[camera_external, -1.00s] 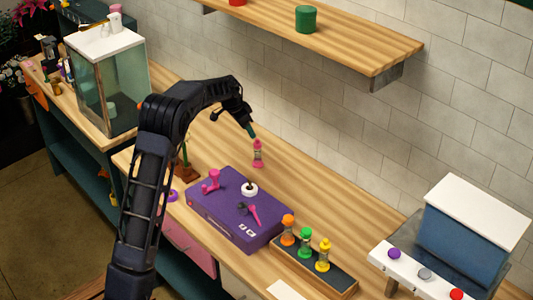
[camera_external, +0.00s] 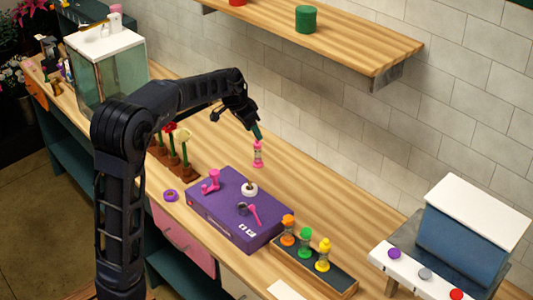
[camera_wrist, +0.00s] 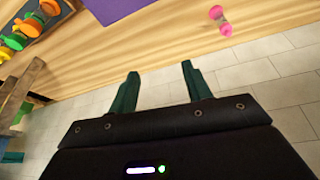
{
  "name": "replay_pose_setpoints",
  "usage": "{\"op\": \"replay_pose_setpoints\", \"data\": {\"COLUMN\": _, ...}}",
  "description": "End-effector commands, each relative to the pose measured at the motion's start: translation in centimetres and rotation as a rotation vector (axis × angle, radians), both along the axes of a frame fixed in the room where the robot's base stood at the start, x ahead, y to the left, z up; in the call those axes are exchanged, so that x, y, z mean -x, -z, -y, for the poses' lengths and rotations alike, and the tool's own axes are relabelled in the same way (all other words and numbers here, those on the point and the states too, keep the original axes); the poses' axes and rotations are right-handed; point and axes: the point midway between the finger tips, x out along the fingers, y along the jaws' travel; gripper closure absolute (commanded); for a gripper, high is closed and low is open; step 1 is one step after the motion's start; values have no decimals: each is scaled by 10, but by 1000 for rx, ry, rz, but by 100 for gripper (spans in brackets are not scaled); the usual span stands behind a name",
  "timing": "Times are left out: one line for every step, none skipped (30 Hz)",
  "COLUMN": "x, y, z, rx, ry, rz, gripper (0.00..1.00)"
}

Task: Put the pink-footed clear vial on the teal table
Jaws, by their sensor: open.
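The clear vial with pink ends (camera_external: 258,153) stands upright on the wooden counter by the tiled wall, beyond the purple case. In the wrist view the vial (camera_wrist: 221,20) is at the upper right, beyond the fingertips and apart from them. My gripper (camera_external: 257,132) hangs just above the vial in the external view. Its two teal fingers (camera_wrist: 160,76) are spread with nothing between them. Teal shelving (camera_external: 68,158) runs below the counter on the left; I cannot tell whether it is the teal table.
A purple case (camera_external: 225,228) with small pink, white and dark items lies in front of the vial. A dark rack (camera_external: 337,281) holds orange, green and yellow vials. Potted flowers (camera_external: 180,150) stand left; a wooden shelf (camera_external: 350,42) overhangs behind. Counter right of the vial is clear.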

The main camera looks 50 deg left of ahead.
Motion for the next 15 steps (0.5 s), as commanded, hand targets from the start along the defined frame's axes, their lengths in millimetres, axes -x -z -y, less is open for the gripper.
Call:
{"op": "replay_pose_setpoints", "data": {"x": 15, "y": -11, "z": 16, "rx": 1, "ry": -1, "rz": 3, "gripper": 51}}
{"op": "replay_pose_setpoints", "data": {"x": 23, "y": -15, "z": 24, "rx": 2, "ry": -6, "rz": 2, "gripper": 51}}
{"op": "replay_pose_setpoints", "data": {"x": 34, "y": -21, "z": 34, "rx": 2, "ry": -10, "rz": 0, "gripper": 51}}
{"op": "replay_pose_setpoints", "data": {"x": 43, "y": -25, "z": 42, "rx": 3, "ry": -14, "rz": 0, "gripper": 51}}
{"op": "replay_pose_setpoints", "data": {"x": 51, "y": -28, "z": 49, "rx": 4, "ry": -17, "rz": -1, "gripper": 51}}
{"op": "replay_pose_setpoints", "data": {"x": 63, "y": -33, "z": 59, "rx": 4, "ry": -22, "rz": -2, "gripper": 51}}
{"op": "replay_pose_setpoints", "data": {"x": 72, "y": -36, "z": 66, "rx": 5, "ry": -26, "rz": -3, "gripper": 51}}
{"op": "replay_pose_setpoints", "data": {"x": 81, "y": -39, "z": 73, "rx": 5, "ry": -29, "rz": -4, "gripper": 51}}
{"op": "replay_pose_setpoints", "data": {"x": 93, "y": -43, "z": 82, "rx": 5, "ry": -34, "rz": -4, "gripper": 51}}
{"op": "replay_pose_setpoints", "data": {"x": 102, "y": -45, "z": 89, "rx": 6, "ry": -38, "rz": -5, "gripper": 51}}
{"op": "replay_pose_setpoints", "data": {"x": 111, "y": -47, "z": 95, "rx": 5, "ry": -42, "rz": -5, "gripper": 51}}
{"op": "replay_pose_setpoints", "data": {"x": 124, "y": -50, "z": 104, "rx": 5, "ry": -47, "rz": -7, "gripper": 51}}
{"op": "replay_pose_setpoints", "data": {"x": 133, "y": -51, "z": 110, "rx": 5, "ry": -50, "rz": -7, "gripper": 51}}
{"op": "replay_pose_setpoints", "data": {"x": 143, "y": -53, "z": 116, "rx": 5, "ry": -55, "rz": -6, "gripper": 51}}
{"op": "replay_pose_setpoints", "data": {"x": 156, "y": -54, "z": 123, "rx": 3, "ry": -59, "rz": -7, "gripper": 51}}
